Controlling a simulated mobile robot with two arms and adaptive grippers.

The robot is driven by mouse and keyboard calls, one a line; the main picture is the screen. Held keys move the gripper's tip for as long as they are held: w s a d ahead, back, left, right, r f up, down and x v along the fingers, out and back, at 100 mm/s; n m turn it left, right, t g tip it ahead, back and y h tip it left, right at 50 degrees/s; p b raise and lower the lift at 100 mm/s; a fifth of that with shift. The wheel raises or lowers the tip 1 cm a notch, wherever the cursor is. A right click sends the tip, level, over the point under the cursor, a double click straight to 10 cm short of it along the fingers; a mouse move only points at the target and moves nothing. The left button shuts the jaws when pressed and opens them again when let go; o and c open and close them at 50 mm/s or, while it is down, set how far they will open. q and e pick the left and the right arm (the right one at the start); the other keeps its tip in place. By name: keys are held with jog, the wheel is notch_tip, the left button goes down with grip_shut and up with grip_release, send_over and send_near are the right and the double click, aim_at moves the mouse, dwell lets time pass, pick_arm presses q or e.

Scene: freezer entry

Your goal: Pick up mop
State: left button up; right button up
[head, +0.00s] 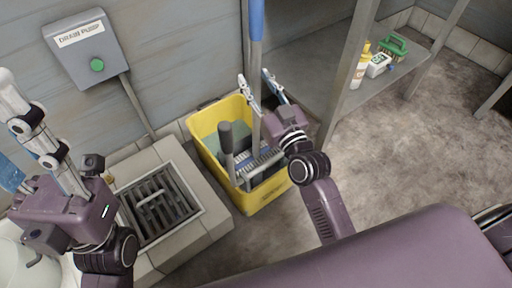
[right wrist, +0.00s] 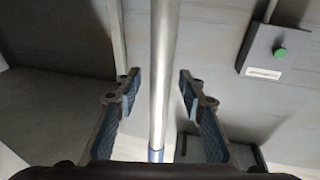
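The mop stands upright in a yellow bucket. Its grey pole (head: 256,105) has a blue upper grip (head: 257,22), and its head is hidden in the bucket (head: 270,196). My right gripper (head: 256,80) is open at the pole above the bucket. In the right wrist view, the pole (right wrist: 162,70) runs between the two spread fingers (right wrist: 158,88), with a gap on each side. A bit of blue grip (right wrist: 155,156) shows low there. My left gripper (head: 8,125) is at the left edge, away from the mop; its fingers look spread, with the tips partly cut off.
A dark upright handle (head: 226,138) stands in the bucket beside the pole. A floor drain grate (head: 160,205) lies left of the bucket. A drain pump box (head: 92,48) is on the wall. A metal shelf (head: 325,75) at right holds bottles (head: 360,68) and a green-handled brush (head: 394,46).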

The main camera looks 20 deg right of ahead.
grip_shut()
jog(key=shift+r, duration=0.1)
dwell(0.4)
jog(key=shift+r, duration=0.15)
